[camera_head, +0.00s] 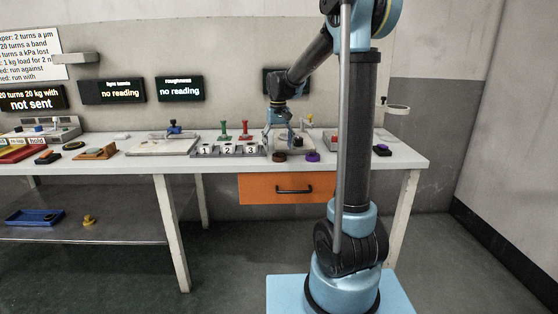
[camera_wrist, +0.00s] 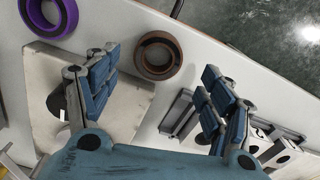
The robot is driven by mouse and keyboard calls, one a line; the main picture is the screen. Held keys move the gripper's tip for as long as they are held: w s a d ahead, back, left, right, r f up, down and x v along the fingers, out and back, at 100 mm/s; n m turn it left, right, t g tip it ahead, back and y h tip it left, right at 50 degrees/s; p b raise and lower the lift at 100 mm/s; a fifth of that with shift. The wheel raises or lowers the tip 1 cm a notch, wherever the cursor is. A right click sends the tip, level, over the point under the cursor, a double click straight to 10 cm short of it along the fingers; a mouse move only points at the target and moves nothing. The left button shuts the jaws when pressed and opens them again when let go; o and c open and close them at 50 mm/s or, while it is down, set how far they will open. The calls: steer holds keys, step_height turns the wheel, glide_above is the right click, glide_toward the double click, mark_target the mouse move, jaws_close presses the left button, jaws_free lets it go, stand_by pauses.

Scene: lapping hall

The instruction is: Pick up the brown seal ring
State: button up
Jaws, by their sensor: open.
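The brown seal ring (camera_wrist: 158,55) lies flat on the white bench top near its front edge, as the wrist view shows. In the head view the brown ring (camera_head: 279,157) is a small dark shape just below my gripper. My gripper (camera_wrist: 158,92) is open and empty, with its blue fingers spread apart. In the wrist view the ring lies beyond the gap between the fingertips, apart from both. My gripper (camera_head: 283,140) also shows in the head view, pointing down over the bench.
A purple ring (camera_wrist: 50,14) lies beside the brown one; it also shows in the head view (camera_head: 313,156). A pale square plate (camera_wrist: 128,114) lies under the left finger. A numbered block (camera_head: 227,150) stands left of my gripper. An orange drawer (camera_head: 265,190) hangs below the bench.

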mark_target(279, 152)
steer(key=shift+d+f, duration=0.15)
steer(key=shift+f, duration=1.9)
steer(key=c, duration=1.2)
steer(key=shift+r, duration=0.1)
